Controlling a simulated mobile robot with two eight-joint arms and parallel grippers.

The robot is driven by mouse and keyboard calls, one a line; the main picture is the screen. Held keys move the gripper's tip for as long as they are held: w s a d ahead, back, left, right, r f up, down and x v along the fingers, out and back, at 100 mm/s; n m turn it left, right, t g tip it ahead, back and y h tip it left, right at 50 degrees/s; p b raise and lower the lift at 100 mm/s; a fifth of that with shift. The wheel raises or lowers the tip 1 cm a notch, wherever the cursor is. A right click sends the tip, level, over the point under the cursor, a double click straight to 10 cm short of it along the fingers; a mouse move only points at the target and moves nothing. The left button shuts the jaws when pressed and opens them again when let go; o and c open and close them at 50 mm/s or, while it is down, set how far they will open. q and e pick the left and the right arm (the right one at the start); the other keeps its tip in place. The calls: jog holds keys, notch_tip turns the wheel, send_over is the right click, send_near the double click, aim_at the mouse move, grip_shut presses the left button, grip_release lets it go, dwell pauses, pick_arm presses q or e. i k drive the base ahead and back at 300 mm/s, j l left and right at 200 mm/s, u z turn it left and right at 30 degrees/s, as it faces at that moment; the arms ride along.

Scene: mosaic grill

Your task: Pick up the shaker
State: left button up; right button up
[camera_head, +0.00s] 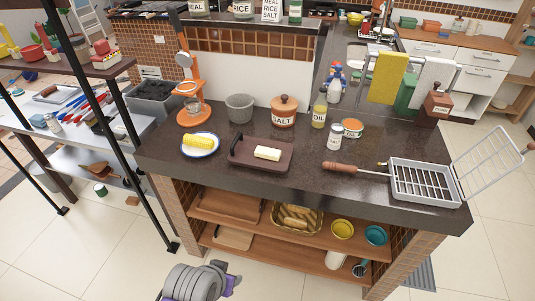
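A small shaker (335,138) with a pale body and a greyish lid stands upright on the dark counter (225,188), right of the middle. It stands just in front of an orange-rimmed tin and right of the oil bottle (319,110). A similar small jar (53,122) stands on the metal table at the far left; whether it is also a shaker is hard to tell. Part of my arm, grey and purple, shows at the bottom, well away from the shaker. No gripper fingers show.
A salt pot (284,111) and the orange-rimmed tin (352,128) stand near the shaker. A grill basket (424,180) with its wooden handle lies to the right. A tray with butter (267,153) is left. Bare counter lies in front of the shaker.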

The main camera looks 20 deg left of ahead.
aim_at(334, 142)
jog(key=i+l, duration=0.1)
jog(key=i, duration=0.9)
